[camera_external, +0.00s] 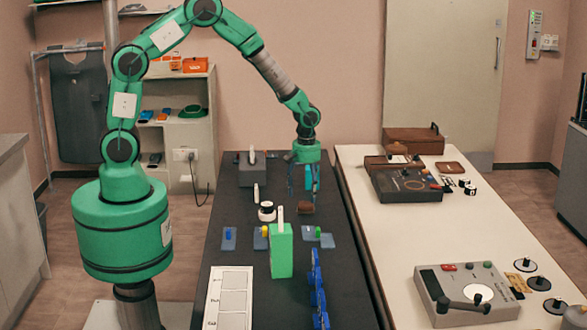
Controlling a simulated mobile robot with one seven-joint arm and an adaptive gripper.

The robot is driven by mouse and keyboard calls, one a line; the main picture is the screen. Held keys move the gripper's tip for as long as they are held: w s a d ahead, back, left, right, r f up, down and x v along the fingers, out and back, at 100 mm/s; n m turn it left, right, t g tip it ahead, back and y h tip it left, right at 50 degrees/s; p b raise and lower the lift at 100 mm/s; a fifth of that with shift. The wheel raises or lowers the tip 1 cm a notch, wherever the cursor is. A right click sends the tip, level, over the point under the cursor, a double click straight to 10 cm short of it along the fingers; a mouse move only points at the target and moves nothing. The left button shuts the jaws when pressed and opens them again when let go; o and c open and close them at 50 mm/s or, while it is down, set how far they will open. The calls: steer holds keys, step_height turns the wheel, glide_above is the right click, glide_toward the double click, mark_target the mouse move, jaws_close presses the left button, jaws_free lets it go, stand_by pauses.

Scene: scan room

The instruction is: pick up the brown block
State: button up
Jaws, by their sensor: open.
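The brown block (306,208) is small and lies on the dark table (222,274), right of the white and black round item. My gripper (303,196) points down from the green arm, just above or around the block. Its fingers are apart, one on the left and one on the right. I cannot tell from this view whether the fingertips reach down beside the block. The block seems to rest on the table and is not held.
A white and black round item (266,212) stands left of the block. Nearer are a green box (281,251), blue pads (229,238), blue upright pieces (318,290) and a white panel (229,298). A grey box (252,174) stands farther back. A white table (400,235) is at right.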

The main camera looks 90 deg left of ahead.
mark_target(306, 203)
steer(key=shift+f, duration=0.15)
steer(key=shift+f+b, duration=0.75)
steer(key=shift+f, duration=1.75)
steer(key=c, duration=1.3)
